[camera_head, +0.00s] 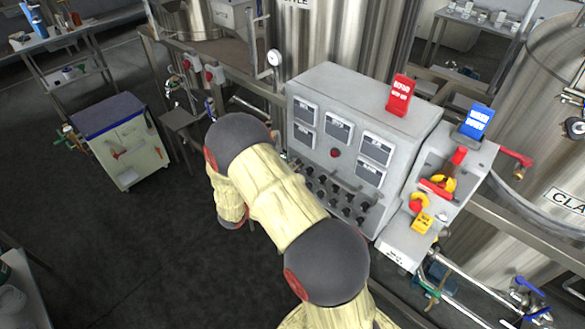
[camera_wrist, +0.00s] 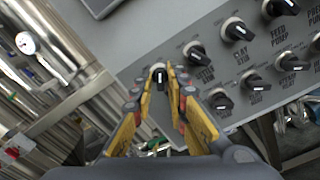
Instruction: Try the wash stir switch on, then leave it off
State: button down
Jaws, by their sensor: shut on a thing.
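In the wrist view, my gripper (camera_wrist: 161,72) is shut on a black rotary switch (camera_wrist: 159,77) with a white pointer mark, at the end of a row on a grey panel (camera_wrist: 150,28). One yellow finger lies on each side of the switch. Its label is hidden by my fingers, so I cannot read whether it is the wash stir one. The neighbouring switch (camera_wrist: 196,51) has a label that reads partly as a stir. In the head view the grey control cabinet (camera_head: 345,80) shows, but my arm hides most of my gripper there.
More switches, among them clay stir (camera_wrist: 235,29) and feed pump (camera_wrist: 283,6), sit close to my fingers. A side box (camera_head: 430,190) with red and yellow handles stands right of the cabinet. Steel tanks (camera_head: 345,35) stand behind. Floor (camera_head: 180,250) left of my arm is clear.

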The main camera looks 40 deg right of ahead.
dwell(0.3)
jog(key=c, duration=2)
grip_release()
jog(key=shift+o, duration=0.2)
jog(key=shift+a, duration=0.1)
jog(key=a, duration=1.1)
jog(key=shift+s+a, duration=0.4)
jog(key=shift+s, duration=0.05)
